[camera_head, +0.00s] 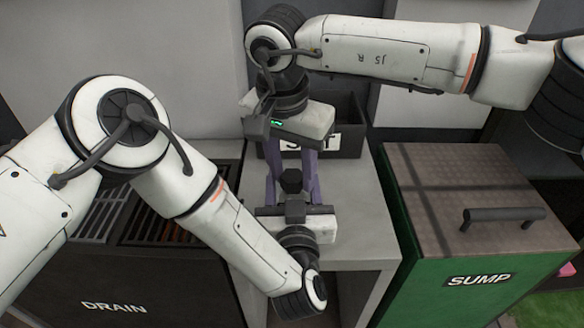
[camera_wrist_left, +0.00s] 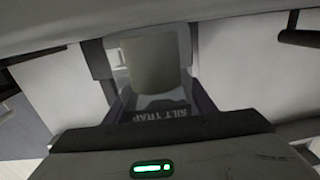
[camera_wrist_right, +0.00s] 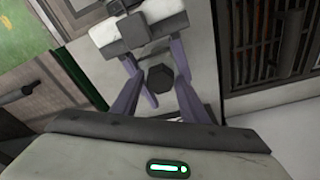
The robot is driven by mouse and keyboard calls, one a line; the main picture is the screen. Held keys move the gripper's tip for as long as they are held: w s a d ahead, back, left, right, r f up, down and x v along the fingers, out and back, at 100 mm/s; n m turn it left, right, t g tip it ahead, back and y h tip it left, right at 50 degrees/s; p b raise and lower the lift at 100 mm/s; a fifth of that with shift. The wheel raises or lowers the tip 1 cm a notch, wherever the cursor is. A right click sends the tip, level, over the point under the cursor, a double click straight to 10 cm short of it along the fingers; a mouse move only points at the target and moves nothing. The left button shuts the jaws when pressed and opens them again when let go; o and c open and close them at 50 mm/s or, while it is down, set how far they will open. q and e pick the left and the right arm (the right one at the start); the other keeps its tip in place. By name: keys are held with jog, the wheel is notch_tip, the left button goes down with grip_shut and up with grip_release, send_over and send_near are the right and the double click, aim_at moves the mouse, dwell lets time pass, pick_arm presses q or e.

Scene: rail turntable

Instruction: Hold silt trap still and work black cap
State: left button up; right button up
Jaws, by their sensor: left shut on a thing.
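The black cap (camera_head: 291,181) stands at the centre of the head view, above the narrow grey stand. It also shows as a dark knob in the right wrist view (camera_wrist_right: 162,79). The silt trap (camera_wrist_left: 160,113), with its printed name, lies between my left fingers in the left wrist view; in the head view the grippers mostly hide it. My left gripper (camera_head: 294,212) is shut on the silt trap from the front. My right gripper (camera_wrist_right: 158,92) reaches from the back with its purple fingers apart, one either side of the cap. Contact with the cap cannot be told.
The green SUMP box (camera_head: 440,170) with a brown lid and dark handle (camera_head: 503,215) stands at the right. The DRAIN unit (camera_head: 150,275) with a grating is at the left. A dark labelled bin (camera_head: 349,122) stands behind the right gripper. The grey stand top (camera_head: 355,215) is bare at right.

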jog(key=c, duration=0.8)
jog(key=n, duration=0.6)
jog(key=shift+y, duration=0.4)
jog(key=n+y, duration=0.1)
jog(key=n, duration=0.5)
jog(key=shift+d, duration=0.15)
jog(key=o, duration=1.2)
jog(key=shift+o, duration=0.6)
